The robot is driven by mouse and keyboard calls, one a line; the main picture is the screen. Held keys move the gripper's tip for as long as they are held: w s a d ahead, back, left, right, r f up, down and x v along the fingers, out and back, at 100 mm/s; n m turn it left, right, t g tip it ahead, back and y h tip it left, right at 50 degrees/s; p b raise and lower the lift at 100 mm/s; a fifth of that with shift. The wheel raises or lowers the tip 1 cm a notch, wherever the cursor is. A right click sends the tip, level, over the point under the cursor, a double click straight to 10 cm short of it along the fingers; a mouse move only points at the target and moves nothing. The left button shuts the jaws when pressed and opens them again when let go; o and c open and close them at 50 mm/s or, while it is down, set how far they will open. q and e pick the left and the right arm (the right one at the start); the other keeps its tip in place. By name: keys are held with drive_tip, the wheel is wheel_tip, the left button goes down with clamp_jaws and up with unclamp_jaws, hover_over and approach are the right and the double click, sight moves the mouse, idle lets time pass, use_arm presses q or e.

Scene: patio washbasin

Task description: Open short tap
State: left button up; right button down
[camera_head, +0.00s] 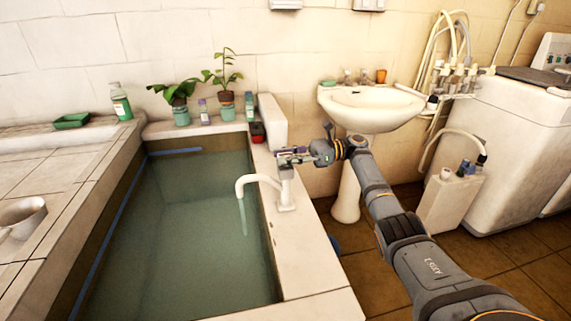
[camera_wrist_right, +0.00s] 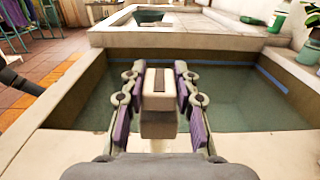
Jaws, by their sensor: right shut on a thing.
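The short white tap (camera_head: 284,190) stands on the tub's right-hand rim, its curved spout reaching left over the water. A thin, pale green stream of water (camera_head: 242,216) falls from the spout's mouth. My right gripper (camera_head: 292,157) is at the top of the tap, reaching in from the right. In the right wrist view, the tap's blocky white head (camera_wrist_right: 159,82) sits between the purple-padded fingers of my right gripper (camera_wrist_right: 158,90), which is shut on it. The fingers partly hide the tap's top in the head view. My left gripper is not in view.
The water-filled tub (camera_head: 322,280) lies left of the tap. A white pedestal basin (camera_head: 372,112) stands at the right, close to my right arm. Potted plants (camera_head: 180,95) and bottles line the back ledge. A washing machine (camera_head: 500,140) stands further right.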

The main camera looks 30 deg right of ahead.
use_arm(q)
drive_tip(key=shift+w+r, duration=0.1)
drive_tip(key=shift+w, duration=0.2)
use_arm(e)
drive_tip(key=shift+f, duration=0.1)
drive_tip(key=c, duration=1)
unclamp_jaws()
wheel_tip(320, 180, up, 10)
drive_tip(key=shift+r, duration=0.1)
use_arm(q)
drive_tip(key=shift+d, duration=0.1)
